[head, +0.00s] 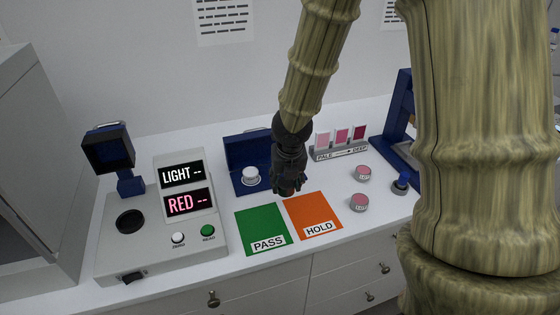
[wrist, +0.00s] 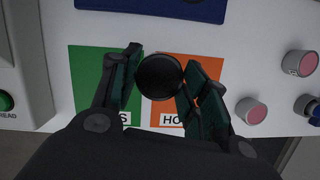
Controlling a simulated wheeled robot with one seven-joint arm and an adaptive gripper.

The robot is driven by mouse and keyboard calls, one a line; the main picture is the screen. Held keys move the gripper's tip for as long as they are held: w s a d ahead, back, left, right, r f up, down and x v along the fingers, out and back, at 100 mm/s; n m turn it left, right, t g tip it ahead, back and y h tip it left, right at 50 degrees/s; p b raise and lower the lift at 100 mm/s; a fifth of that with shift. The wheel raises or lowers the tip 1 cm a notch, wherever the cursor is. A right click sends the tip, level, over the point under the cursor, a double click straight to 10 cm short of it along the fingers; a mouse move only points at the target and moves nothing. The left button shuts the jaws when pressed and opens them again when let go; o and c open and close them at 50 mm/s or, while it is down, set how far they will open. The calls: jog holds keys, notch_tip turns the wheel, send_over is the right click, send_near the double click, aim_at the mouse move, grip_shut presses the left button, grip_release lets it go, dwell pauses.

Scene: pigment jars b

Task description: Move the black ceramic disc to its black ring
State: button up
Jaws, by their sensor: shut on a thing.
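My gripper (head: 288,188) is above the back edge of the orange HOLD mat. In the wrist view, my gripper (wrist: 159,85) has its fingers on either side of the black disc (wrist: 160,77) and is shut on it. The disc appears round and dark, over the border between the green and orange mats. In the head view the fingers mostly hide it. A white disc (head: 250,175) sits in the blue case (head: 237,152) behind. My gripper covers the case's right part, and I cannot make out a black ring there.
The grey meter (head: 155,262) with a dark round well (head: 130,221) stands at left. The green PASS mat (head: 261,225) and orange HOLD mat (head: 318,209) lie in front. Pink-topped jars (head: 359,203) (head: 363,173) stand at right. A shade card stand (head: 341,153) is behind.

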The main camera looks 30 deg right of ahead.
jog(key=w+d+p, duration=0.1)
jog(key=w+d, duration=0.1)
jog(key=w, duration=0.2)
jog(key=w+d+f+p, duration=0.1)
jog(key=w+d+p, duration=0.1)
jog(key=w+d, duration=0.1)
jog(key=w+d+p, duration=0.1)
jog(key=w+d, duration=0.1)
jog(key=w, duration=0.3)
jog(key=shift+d+f, duration=0.25)
jog(key=shift+s+p+x, duration=0.15)
jog(key=shift+p+x, duration=0.15)
jog(key=shift+x, duration=0.55)
jog(key=shift+s+p+x, duration=0.15)
jog(key=shift+p+x, duration=0.1)
jog(key=shift+x, duration=0.65)
jog(key=shift+s+a, duration=0.1)
jog(key=shift+f, duration=0.15)
jog(key=o, duration=0.7)
jog(key=shift+f, duration=0.1)
jog(key=shift+c, duration=0.2)
jog(key=o, duration=0.4)
jog(key=shift+b+v, duration=0.5)
jog(key=shift+v, duration=5.65)
